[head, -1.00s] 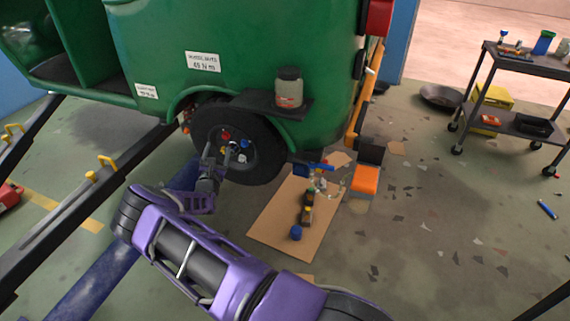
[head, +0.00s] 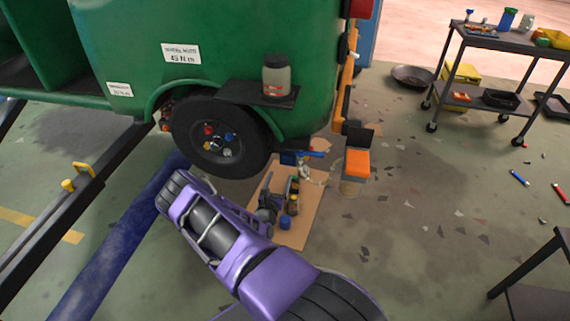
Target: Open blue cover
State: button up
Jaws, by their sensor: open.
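The rear wheel (head: 188,125) of the green vehicle carries small coloured pieces on its hub, among them a red one (head: 209,129) and a blue cover (head: 230,136). The blue cover is small and its details are not clear. My gripper (head: 267,181) is open, below and right of the wheel and apart from it. It is seen over the cardboard sheet (head: 300,232), left of some small bottles (head: 293,190). Whether it touches anything there cannot be told. A blue cap-like piece (head: 285,222) shows on the cardboard, close to the gripper.
A jar (head: 276,77) stands on a dark shelf (head: 240,94) above the wheel. An orange-topped block (head: 356,164) stands right of the cardboard. A dark cart (head: 492,97) with tools is at upper right. A yellow-handled ramp (head: 84,169) lies at left. Floor right of the cardboard is mostly open.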

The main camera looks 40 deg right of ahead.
aim_at(286, 159)
jog(key=b+x, duration=0.1)
jog(key=x, duration=0.8)
jog(key=shift+w, duration=0.15)
grip_shut()
dwell(1.0)
